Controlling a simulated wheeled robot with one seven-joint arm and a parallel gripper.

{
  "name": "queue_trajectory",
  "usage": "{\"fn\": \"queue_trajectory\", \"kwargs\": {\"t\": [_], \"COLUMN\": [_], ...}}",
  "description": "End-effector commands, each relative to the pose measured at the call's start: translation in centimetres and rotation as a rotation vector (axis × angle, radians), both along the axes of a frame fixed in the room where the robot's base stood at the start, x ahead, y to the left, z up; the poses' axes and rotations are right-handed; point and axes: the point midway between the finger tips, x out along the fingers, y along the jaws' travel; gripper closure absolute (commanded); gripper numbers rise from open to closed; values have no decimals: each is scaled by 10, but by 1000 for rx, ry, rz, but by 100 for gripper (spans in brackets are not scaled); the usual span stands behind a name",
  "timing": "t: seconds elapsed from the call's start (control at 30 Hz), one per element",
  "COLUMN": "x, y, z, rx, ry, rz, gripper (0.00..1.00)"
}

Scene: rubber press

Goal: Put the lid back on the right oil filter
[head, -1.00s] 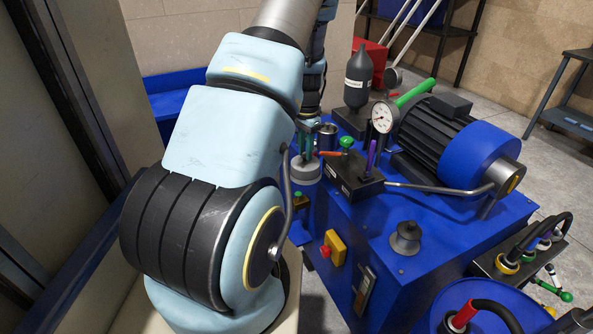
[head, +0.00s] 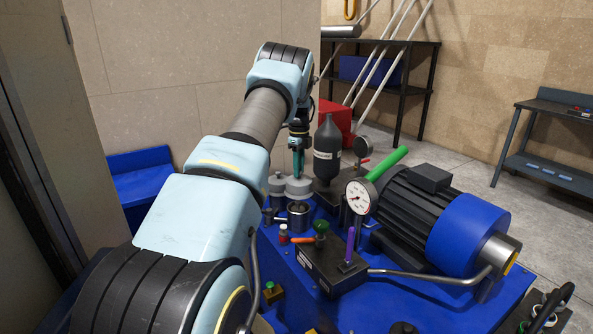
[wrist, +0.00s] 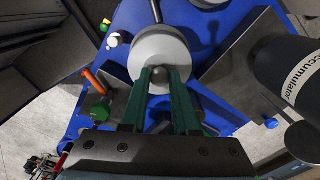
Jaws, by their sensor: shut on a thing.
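My gripper (head: 297,172) is shut on the knob of a round grey lid (head: 299,187). In the wrist view, the green fingers of my gripper (wrist: 160,72) close on the knob, and the pale disc of the lid (wrist: 161,43) lies beyond the fingertips. An open metal filter cup (head: 299,212) stands just below and in front of the lid in the head view. A second grey capped filter (head: 277,184) shows just left of the lid. The lid hides what lies under it in the wrist view. I cannot tell the exact gap between lid and cup.
The black accumulator bottle (head: 327,150) stands close right of my gripper; it also shows in the wrist view (wrist: 290,75). A pressure gauge (head: 360,196), a valve block (head: 328,262) with coloured handles, and a blue motor (head: 465,215) stand nearer and to the right.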

Motion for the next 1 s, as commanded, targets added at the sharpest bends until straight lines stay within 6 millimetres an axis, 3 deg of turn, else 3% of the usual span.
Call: {"fn": "queue_trajectory", "kwargs": {"t": [0.7,1.0], "x": [0,0], "y": [1,0], "z": [-56,-62], "rx": [-1,0], "ry": [-1,-2], "rz": [3,3], "gripper": [100,100]}}
